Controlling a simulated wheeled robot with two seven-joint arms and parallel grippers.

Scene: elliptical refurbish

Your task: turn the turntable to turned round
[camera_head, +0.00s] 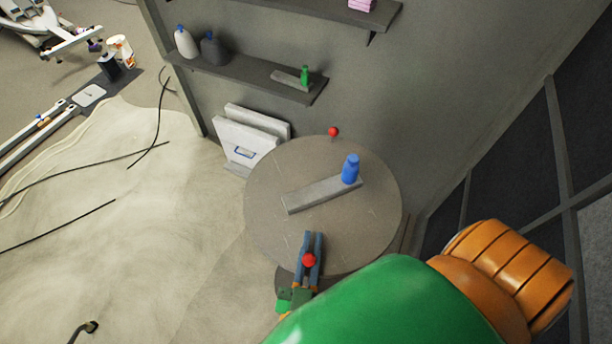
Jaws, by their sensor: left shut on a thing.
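The turntable (270,180) is a round grey disc in the middle of the head view. One red knob (333,132) stands at its far edge. A second red knob (309,260) is at its near edge, between the blue fingers of my left gripper (310,250). The left gripper is shut on this near knob. A grey bar (312,195) lies across the disc, with a blue bottle (350,170) upright at its right end. My green and orange arm hides part of the disc's near right edge. My right gripper is not in view.
A wall shelf (240,75) behind the turntable holds bottles and a small green bottle (305,76). White panels (245,140) lean against the wall at the back left. Black cables (75,175) lie on the floor at left. A dark panelled wall (510,150) stands at right.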

